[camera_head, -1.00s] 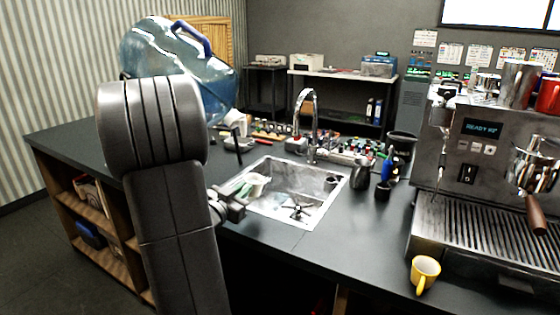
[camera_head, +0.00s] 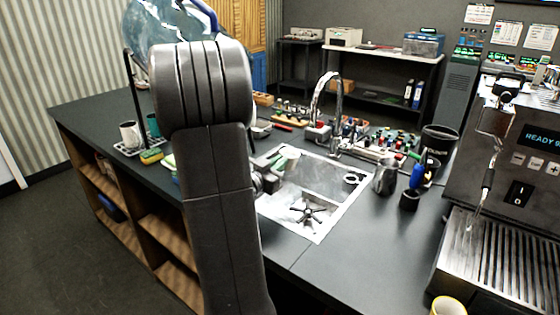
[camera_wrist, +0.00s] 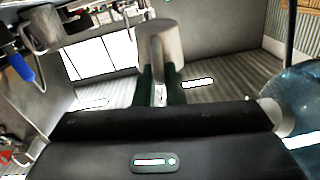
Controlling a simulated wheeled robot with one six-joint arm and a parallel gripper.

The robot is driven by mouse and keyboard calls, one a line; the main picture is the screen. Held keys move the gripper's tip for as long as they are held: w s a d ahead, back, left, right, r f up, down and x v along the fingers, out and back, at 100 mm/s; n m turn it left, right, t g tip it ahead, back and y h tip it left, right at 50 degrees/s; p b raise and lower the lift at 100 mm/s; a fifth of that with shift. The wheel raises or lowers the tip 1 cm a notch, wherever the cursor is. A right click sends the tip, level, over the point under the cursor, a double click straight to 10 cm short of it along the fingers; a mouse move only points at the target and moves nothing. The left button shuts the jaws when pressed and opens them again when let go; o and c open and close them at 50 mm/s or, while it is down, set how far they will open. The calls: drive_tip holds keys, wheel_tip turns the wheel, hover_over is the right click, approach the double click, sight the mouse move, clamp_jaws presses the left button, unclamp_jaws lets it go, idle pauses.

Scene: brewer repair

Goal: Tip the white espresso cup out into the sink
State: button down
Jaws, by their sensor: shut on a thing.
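The white espresso cup (camera_wrist: 160,45) is between the fingers of my gripper (camera_wrist: 159,92) in the wrist view, pale and shaded grey. In the head view my gripper (camera_head: 272,172) is shut at the left side of the sink, with the cup (camera_head: 291,161) just to its right, over the basin. The cup's tilt and inside are unclear. The steel sink (camera_head: 335,217) is set into the dark counter, with a cross-shaped drain fitting (camera_head: 308,211) at its bottom. My arm hides part of the counter left of the sink.
The curved faucet (camera_head: 327,98) stands behind the sink. A steel pitcher (camera_head: 385,176) and the espresso machine (camera_head: 515,190) are to the right. A yellow mug (camera_head: 448,306) is at the bottom edge. A large water bottle (camera_head: 150,40) and a white mug (camera_head: 129,134) are at left.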

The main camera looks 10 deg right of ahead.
drive_tip(key=w+a+n+p, duration=0.1)
drive_tip(key=n+p, duration=0.3)
drive_tip(key=p, duration=0.1)
drive_tip(key=w+n+p, duration=0.1)
drive_tip(key=n+p, duration=0.4)
drive_tip(key=a+f+n+p, duration=0.1)
drive_tip(key=n+p, duration=0.4)
drive_tip(key=p, duration=0.1)
drive_tip(key=shift+w+a+f+g, duration=0.1)
drive_tip(key=shift+w+a+g, duration=0.25)
drive_tip(key=shift+w+g, duration=0.05)
idle(0.3)
idle(1.0)
